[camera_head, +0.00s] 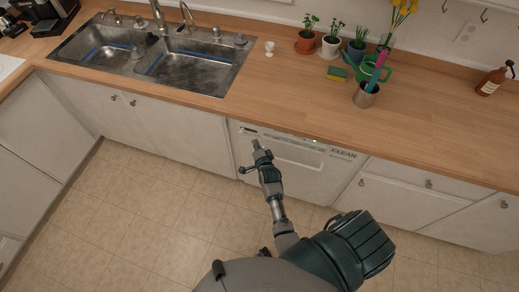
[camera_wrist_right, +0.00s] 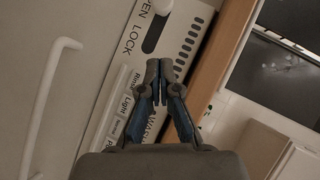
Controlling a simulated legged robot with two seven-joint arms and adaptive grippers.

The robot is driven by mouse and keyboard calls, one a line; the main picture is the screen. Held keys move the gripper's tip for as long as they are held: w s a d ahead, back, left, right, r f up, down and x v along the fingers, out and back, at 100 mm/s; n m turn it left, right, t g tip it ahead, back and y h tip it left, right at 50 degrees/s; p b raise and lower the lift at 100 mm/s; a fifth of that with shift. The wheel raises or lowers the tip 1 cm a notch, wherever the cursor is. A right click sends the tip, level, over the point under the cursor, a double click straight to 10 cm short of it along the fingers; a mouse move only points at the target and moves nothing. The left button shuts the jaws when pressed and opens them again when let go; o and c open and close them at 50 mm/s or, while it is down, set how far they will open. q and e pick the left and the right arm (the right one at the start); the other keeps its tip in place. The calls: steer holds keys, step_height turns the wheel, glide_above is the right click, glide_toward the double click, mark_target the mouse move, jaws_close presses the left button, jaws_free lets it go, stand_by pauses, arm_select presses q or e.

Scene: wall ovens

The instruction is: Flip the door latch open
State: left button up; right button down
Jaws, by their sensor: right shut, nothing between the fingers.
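The latch slot (camera_wrist_right: 154,34) is a dark opening in the dishwasher's control panel, beside the printed words OPEN and LOCK. A pale latch knob (camera_wrist_right: 162,6) shows at the slot's upper end, cut by the picture's top edge. My right gripper (camera_wrist_right: 159,70) is shut and empty, its fingertips pointing at the panel just below the slot. Contact with the panel cannot be told. In the head view my right gripper (camera_head: 257,146) is in front of the upper left part of the white dishwasher (camera_head: 308,182). My left gripper is out of view.
A wooden countertop (camera_head: 300,105) overhangs the dishwasher. A white bar handle (camera_wrist_right: 47,95) lies left of my gripper in the wrist view. The sink (camera_head: 190,65) is at the upper left, with white cabinets (camera_head: 170,125) below. The tiled floor (camera_head: 130,215) is clear.

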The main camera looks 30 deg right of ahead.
steer(key=s+a+r, duration=0.2)
steer(key=s, duration=0.2)
steer(key=s+a+f+n+g+y, duration=0.1)
steer(key=s+a+f+n+g, duration=0.15)
steer(key=s+f, duration=0.45)
steer(key=s+a+f+n+g+y, duration=0.15)
steer(key=a+f+n, duration=0.25)
steer(key=f, duration=0.6)
steer(key=s+a+f+n+g+y, duration=0.1)
steer(key=s+a+f+n, duration=0.3)
steer(key=f, duration=0.5)
steer(key=s+d+f+n+g, duration=0.1)
steer(key=s+f, duration=0.4)
steer(key=s, duration=0.7)
steer(key=s+d+f+n+g, duration=0.1)
steer(key=s+f+n+g, duration=0.3)
steer(key=s, duration=0.8)
steer(key=s+d+f+n+g, duration=0.1)
steer(key=s+f+n+g, duration=0.1)
steer(key=s+f+n, duration=0.2)
steer(key=s+f, duration=0.3)
steer(key=s, duration=0.5)
steer(key=shift+d+f+g, duration=0.2)
steer(key=shift+d+g, duration=0.1)
steer(key=shift+d, duration=0.1)
steer(key=shift+y, duration=0.25)
